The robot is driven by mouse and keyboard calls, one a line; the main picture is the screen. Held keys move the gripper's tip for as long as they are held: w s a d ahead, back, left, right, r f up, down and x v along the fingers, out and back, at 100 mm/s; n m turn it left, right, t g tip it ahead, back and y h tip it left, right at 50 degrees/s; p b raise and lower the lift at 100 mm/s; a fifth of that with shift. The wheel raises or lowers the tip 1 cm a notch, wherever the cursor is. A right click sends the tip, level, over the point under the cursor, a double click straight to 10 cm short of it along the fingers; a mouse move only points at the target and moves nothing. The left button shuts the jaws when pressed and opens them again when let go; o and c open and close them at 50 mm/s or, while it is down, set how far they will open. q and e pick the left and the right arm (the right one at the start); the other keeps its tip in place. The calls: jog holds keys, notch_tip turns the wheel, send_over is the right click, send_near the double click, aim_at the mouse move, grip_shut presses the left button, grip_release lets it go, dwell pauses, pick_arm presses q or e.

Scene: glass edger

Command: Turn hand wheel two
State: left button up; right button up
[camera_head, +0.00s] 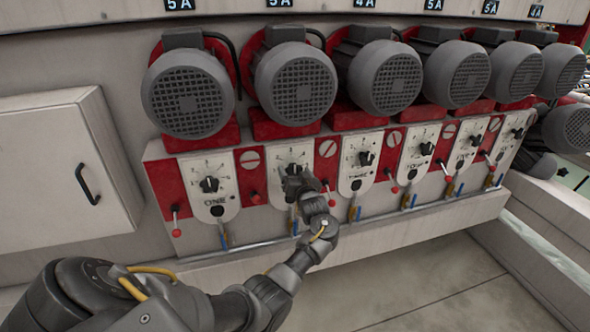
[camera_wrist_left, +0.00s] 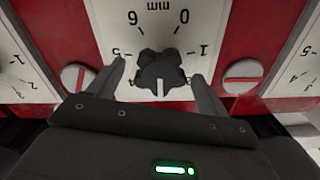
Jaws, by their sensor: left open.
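Hand wheel two is a black knob with a lobed rim and a white pointer mark. It shows in the left wrist view (camera_wrist_left: 160,72) on a white numbered dial plate (camera_wrist_left: 150,22). In the head view the knob (camera_head: 293,169) is partly hidden by my left gripper (camera_head: 298,184) on the second panel from the left. In the left wrist view my left gripper (camera_wrist_left: 158,88) is open, with one finger on each side of the knob. Visible gaps separate the fingers from the knob's sides; contact cannot be told for certain. My right gripper is not in view.
Knob one (camera_head: 209,184) is on the panel to the left and knob three (camera_head: 366,158) to the right. Small red-tipped levers (camera_head: 255,198) stand out between panels. Grey motors (camera_head: 296,84) overhang the row. The floor (camera_head: 420,285) in front is clear.

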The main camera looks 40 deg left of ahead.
pick_arm(q)
jog(key=shift+w+a, duration=0.35)
jog(key=shift+a, duration=0.15)
jog(key=c, duration=0.9)
jog(key=shift+d, duration=0.2)
jog(key=shift+c, duration=0.5)
jog(key=shift+a+f, duration=0.1)
jog(key=shift+a, duration=0.05)
jog(key=n+b, duration=0.3)
jog(key=n, duration=0.1)
jog(key=shift+s+f+b, duration=0.1)
jog(key=shift+f+b, duration=0.1)
jog(key=shift+b, duration=0.2)
jog(key=n+b, duration=0.4)
jog(key=shift+a+r+n, duration=0.1)
jog(key=shift+n, duration=0.2)
jog(key=shift+r+n+b, duration=0.15)
jog(key=shift+n+b, duration=0.45)
jog(key=shift+n, duration=0.1)
